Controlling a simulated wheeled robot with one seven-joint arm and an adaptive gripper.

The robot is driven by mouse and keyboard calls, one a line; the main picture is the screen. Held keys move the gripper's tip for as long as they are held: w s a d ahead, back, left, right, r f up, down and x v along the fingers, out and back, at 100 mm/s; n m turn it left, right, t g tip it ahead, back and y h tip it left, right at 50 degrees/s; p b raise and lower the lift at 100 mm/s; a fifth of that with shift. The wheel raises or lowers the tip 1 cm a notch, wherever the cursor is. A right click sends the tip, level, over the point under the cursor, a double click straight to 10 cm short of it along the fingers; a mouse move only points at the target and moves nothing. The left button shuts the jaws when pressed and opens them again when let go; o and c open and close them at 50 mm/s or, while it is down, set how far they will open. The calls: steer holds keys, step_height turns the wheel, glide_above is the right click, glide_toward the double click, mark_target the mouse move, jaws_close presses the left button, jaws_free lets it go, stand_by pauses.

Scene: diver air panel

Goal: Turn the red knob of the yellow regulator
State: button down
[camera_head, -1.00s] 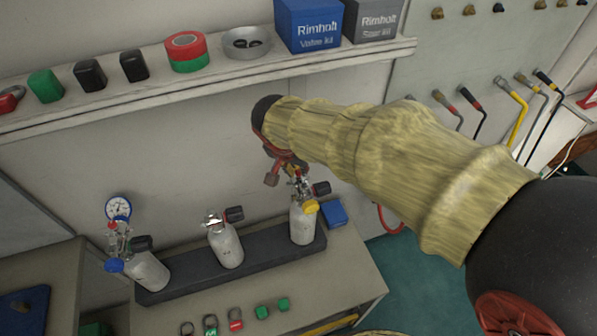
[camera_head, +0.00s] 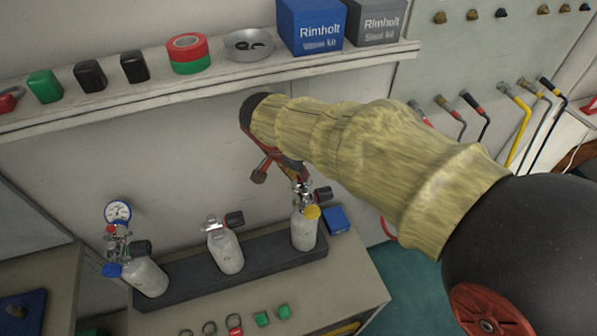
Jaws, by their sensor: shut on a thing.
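The yellow regulator (camera_head: 305,189) is on the right-hand white cylinder, with its yellow cap (camera_head: 312,212) in view and a black knob at its right. My yellow-sleeved arm comes in from the right and hides its upper part. The red knob is hidden behind my arm and gripper. My gripper (camera_head: 278,168), with red parts and a brown-tipped finger, points down at the top of the regulator. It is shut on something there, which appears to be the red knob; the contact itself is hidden.
A shelf (camera_head: 210,82) with tapes and boxes runs above. A blue block (camera_head: 336,219) lies right of the yellow regulator.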

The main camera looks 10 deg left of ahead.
steer(key=c, duration=1.7)
jaws_free()
steer(key=shift+c, duration=0.2)
steer(key=shift+s+a+r, duration=0.15)
steer(key=shift+r, duration=0.25)
steer(key=s+a, duration=0.5)
steer(key=s, duration=0.5)
steer(key=shift+s+a, duration=0.35)
steer(key=shift+a, duration=0.05)
steer(key=shift+r, duration=0.1)
